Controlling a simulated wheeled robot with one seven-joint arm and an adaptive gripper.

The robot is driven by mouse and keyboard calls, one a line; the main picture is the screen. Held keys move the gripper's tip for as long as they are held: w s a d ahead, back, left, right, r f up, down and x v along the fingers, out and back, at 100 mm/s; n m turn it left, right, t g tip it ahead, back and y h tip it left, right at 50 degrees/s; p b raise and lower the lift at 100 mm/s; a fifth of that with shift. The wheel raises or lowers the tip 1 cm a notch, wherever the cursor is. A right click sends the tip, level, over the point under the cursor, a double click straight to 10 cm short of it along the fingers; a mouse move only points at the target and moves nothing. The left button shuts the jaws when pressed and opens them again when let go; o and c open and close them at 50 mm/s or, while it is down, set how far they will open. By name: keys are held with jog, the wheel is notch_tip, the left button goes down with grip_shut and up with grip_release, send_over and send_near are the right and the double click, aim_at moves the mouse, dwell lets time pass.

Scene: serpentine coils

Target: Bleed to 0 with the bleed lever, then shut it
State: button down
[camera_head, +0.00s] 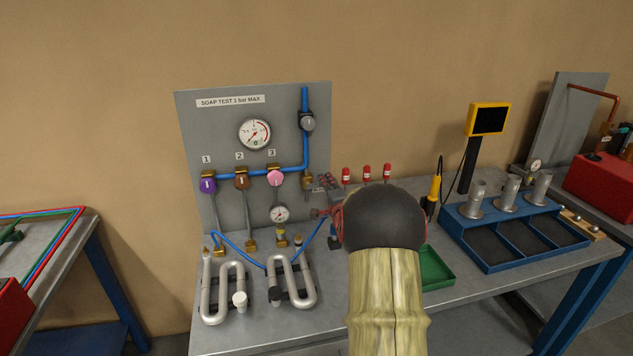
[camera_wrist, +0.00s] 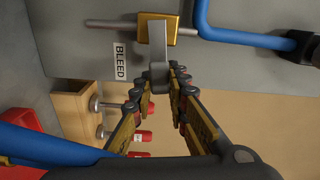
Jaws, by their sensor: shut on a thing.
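The bleed lever (camera_wrist: 158,44) is a flat grey handle on a brass valve (camera_wrist: 181,27), beside a white BLEED label (camera_wrist: 119,61) in the wrist view. My gripper (camera_wrist: 162,74) has its fingertips closed around the lever's free end. In the head view my gripper (camera_head: 321,197) is at the panel's lower right, just below the brass bleed valve (camera_head: 307,181); my arm hides part of that area. The large gauge (camera_head: 254,133) has a white face and a red band. Its needle is too small to read surely. A smaller gauge (camera_head: 279,214) sits lower down.
The grey panel (camera_head: 215,125) carries blue pipe and valves with purple (camera_head: 208,185), brown (camera_head: 242,180) and pink (camera_head: 275,178) handles. Bent metal coils (camera_head: 222,298) lie on the bench in front. Red-capped bottles (camera_head: 367,172) and a green tray (camera_head: 438,268) are to the right.

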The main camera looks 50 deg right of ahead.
jog(key=shift+f+m+p, duration=0.5)
jog(key=shift+m, duration=0.3)
jog(key=shift+f, duration=0.1)
jog(key=c, duration=1.8)
grip_release()
jog(key=shift+o, duration=0.4)
jog(key=v, duration=1.2)
